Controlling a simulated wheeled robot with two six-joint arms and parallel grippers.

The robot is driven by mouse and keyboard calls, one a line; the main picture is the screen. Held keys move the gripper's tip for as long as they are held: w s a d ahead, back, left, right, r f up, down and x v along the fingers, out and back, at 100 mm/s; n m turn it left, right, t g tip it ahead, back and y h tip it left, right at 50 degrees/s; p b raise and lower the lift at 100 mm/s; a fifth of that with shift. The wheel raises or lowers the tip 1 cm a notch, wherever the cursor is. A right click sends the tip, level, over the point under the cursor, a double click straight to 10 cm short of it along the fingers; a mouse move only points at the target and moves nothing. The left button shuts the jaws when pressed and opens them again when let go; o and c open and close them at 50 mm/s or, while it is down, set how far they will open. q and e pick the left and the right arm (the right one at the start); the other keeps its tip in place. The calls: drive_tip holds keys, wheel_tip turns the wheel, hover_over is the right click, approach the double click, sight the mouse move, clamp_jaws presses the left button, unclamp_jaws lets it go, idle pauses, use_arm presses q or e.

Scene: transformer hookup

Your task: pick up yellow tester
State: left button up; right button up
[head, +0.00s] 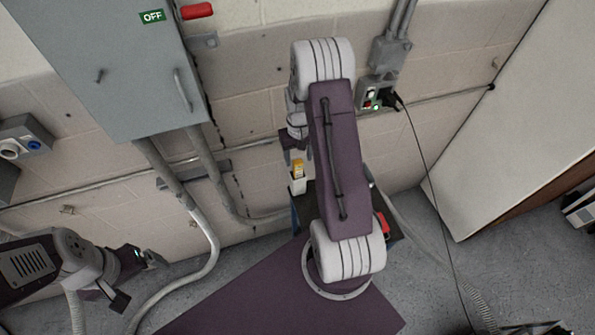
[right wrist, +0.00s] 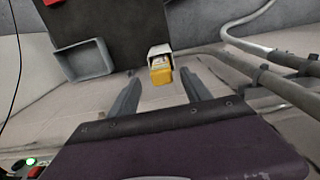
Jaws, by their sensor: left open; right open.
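The yellow tester (head: 298,168) sits upright in a small white holder (head: 298,187) at the left edge of a dark work surface. In the right wrist view the tester (right wrist: 161,75) pokes out of the white holder (right wrist: 159,51). My right gripper (head: 295,150) is open, just above the tester in the head view. In the right wrist view its two fingers (right wrist: 161,86) point toward the tester, one on each side, with gaps visible. Whether the tips reach its depth is unclear. My left gripper (head: 138,274) is open and empty at the lower left, far from the tester.
A grey tray (right wrist: 82,62) is on the dark surface (right wrist: 115,22) beside the holder. A grey cabinet (head: 100,70) and conduits (head: 213,215) line the wall at left. A socket box (head: 378,92) has a black cable (head: 430,160) hanging. A red object (head: 383,222) lies right of my arm.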

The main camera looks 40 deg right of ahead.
sight(298, 161)
wheel_tip(298, 161, down, 4)
drive_tip(key=shift+a+r+p, duration=0.15)
drive_tip(key=shift+r+p, duration=0.1)
drive_tip(key=shift+p, duration=0.25)
drive_tip(key=shift+w+f, duration=0.1)
drive_tip(key=shift+f, duration=0.05)
clamp_jaws()
use_arm(q)
drive_tip(key=shift+r, duration=0.95)
drive_tip(key=shift+d, duration=0.1)
